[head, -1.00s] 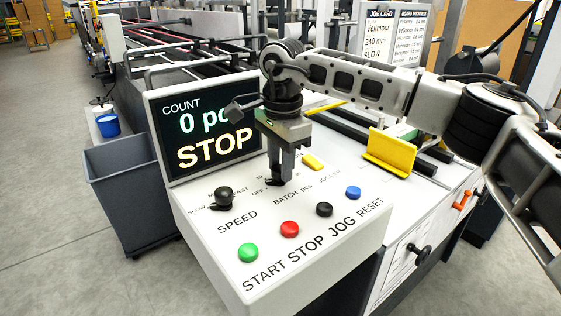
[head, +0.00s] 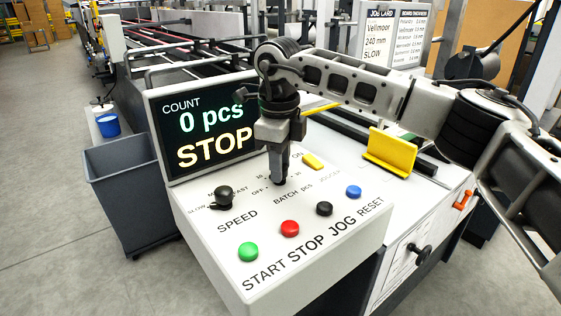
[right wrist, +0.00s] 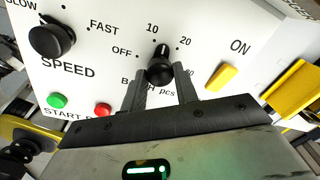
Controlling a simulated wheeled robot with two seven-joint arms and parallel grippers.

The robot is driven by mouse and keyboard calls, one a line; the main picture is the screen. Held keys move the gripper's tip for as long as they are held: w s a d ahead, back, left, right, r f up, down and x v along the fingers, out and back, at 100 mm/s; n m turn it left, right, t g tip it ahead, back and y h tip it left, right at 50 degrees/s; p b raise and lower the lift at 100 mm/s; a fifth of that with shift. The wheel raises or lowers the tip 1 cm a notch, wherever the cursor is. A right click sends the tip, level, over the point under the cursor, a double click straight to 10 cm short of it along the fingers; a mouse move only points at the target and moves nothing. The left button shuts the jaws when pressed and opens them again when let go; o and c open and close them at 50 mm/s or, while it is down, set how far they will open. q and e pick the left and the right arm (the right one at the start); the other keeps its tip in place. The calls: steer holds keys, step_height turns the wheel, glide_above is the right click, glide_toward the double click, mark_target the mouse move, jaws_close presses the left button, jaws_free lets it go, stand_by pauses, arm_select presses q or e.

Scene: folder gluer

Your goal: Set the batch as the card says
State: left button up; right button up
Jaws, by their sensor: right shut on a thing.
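The black BATCH pcs knob (right wrist: 160,68) is between the fingers of my right gripper (right wrist: 161,90), which is shut on it from above. Its white mark points up in the right wrist view, close to the 10; OFF is to the left and 20 to the right. In the head view my right gripper (head: 279,181) hides most of this knob. The screen (head: 207,125) shows 0 pcs and STOP. My left gripper is out of view.
The SPEED knob (head: 223,196) stands left of the batch knob. Green (head: 248,252), red (head: 290,229), black (head: 324,209) and blue (head: 354,192) buttons line the panel's front. A yellow switch (head: 313,161) by ON and a yellow guide (head: 391,151) are to the right.

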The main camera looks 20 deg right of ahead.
steer(key=m, duration=0.7)
stand_by(0.6)
steer(key=shift+r, duration=0.1)
steer(key=o, duration=1)
steer(key=shift+c, duration=0.2)
step_height(320, 180, up, 16)
steer(key=shift+a, duration=0.4)
steer(key=shift+s, duration=0.15)
